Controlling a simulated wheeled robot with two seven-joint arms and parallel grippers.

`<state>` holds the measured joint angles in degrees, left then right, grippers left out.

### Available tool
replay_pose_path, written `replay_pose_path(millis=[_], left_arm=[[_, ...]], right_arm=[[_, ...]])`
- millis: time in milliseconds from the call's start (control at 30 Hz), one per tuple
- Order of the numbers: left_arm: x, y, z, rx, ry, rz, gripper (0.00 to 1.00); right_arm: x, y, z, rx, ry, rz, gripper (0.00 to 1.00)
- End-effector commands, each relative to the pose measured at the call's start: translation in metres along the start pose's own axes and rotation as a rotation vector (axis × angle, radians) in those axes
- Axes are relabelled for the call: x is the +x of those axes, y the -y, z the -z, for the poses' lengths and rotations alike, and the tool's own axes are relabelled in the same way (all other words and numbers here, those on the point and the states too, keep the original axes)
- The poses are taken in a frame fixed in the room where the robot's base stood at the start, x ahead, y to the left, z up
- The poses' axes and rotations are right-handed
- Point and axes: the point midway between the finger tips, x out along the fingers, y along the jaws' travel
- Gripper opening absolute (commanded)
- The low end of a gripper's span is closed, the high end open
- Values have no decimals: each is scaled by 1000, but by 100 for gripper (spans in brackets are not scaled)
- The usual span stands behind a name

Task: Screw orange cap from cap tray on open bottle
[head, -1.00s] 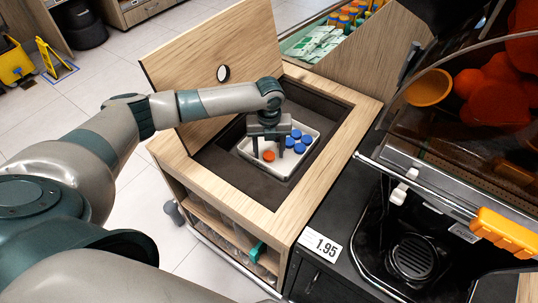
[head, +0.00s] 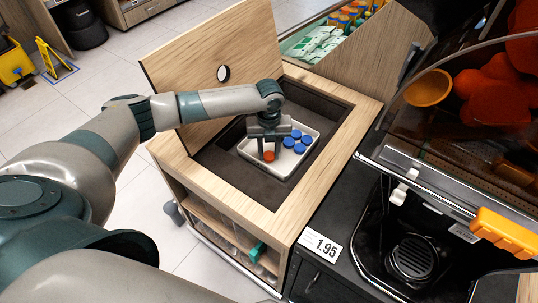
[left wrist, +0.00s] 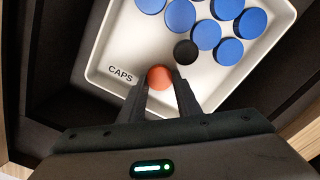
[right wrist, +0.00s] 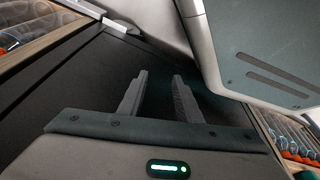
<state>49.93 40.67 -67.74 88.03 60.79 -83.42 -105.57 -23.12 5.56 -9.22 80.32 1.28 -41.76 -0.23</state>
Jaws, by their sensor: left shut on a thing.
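The white cap tray (head: 245,152), labelled CAPS, sits in the recess of the wooden counter; its rim also shows in the left wrist view (left wrist: 97,72). The orange cap (head: 269,156) is at the tray's near side. My left gripper (head: 269,150) points down into the tray and is shut on the orange cap (left wrist: 159,76), its fingertips on either side of it. My right gripper (right wrist: 160,78) is open and empty, its fingers apart over a dark surface. I cannot make out an open bottle in these views.
Several blue caps (head: 299,134) and one black cap (left wrist: 186,52) lie in the tray. The raised wooden lid (head: 215,60) stands behind my left arm. The juicer (head: 470,110) stands at the right. Bottles with orange caps (right wrist: 290,150) show in the right wrist view.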

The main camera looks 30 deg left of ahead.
Motion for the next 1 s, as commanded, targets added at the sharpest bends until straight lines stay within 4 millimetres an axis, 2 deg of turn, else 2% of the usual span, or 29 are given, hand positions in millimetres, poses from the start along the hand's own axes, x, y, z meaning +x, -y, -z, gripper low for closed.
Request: replay_pose_path(millis=[267,467,800,1000], left_arm=[[-8,0,-1,0,1,1,10],[-34,0,-1,0,2,2,10],[-87,0,-1,-1,2,1,10],[-100,0,0,0,0,0,10]], right_arm=[[0,0,-2,0,3,0,31],[1,1,-6,1,12,1,31],[0,1,-15,3,33,2,31],[0,1,-15,3,36,1,31]])
